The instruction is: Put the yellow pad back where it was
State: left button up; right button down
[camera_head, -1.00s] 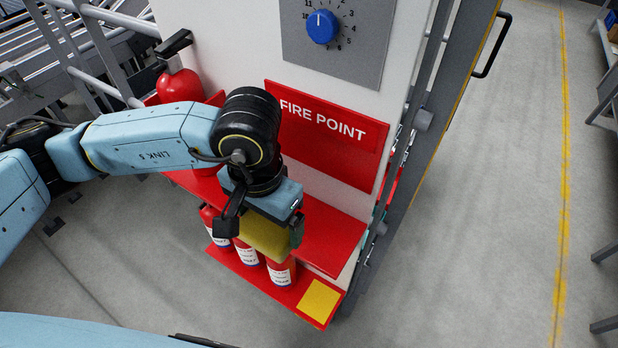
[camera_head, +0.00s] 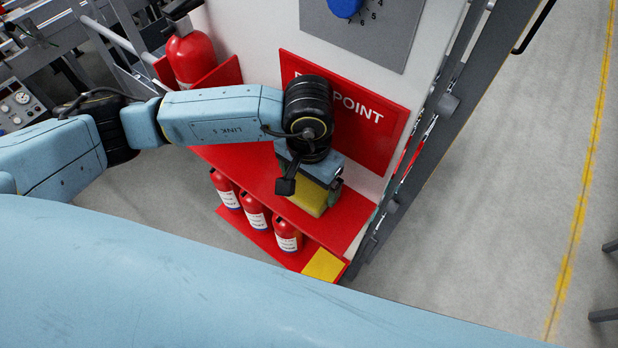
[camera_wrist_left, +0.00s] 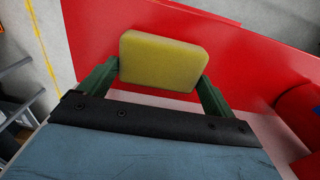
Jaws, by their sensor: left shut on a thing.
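My left gripper (camera_head: 313,192) is shut on a yellow pad (camera_head: 311,204). In the head view it is over the upper red shelf (camera_head: 257,168); I cannot tell whether the pad touches it. In the left wrist view, the pad (camera_wrist_left: 163,61) sits between the two green fingers against a red background. A flat yellow square (camera_head: 323,265) lies at the right end of the lower red shelf (camera_head: 292,262), empty on top. My right gripper is not in view.
Several red extinguishers (camera_head: 286,236) are here: small ones in a row on the lower shelf left of the yellow square, and a large one (camera_head: 190,55) at upper left. A red FIRE POINT sign (camera_head: 372,125) is on the white panel behind.

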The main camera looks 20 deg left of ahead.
aim_at(310, 184)
pick_arm(q)
jog(key=o, duration=0.6)
jog(key=shift+w, duration=0.15)
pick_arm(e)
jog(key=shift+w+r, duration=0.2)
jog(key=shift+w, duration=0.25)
pick_arm(q)
jog(key=shift+r+b, duration=0.8)
jog(key=shift+r, duration=3)
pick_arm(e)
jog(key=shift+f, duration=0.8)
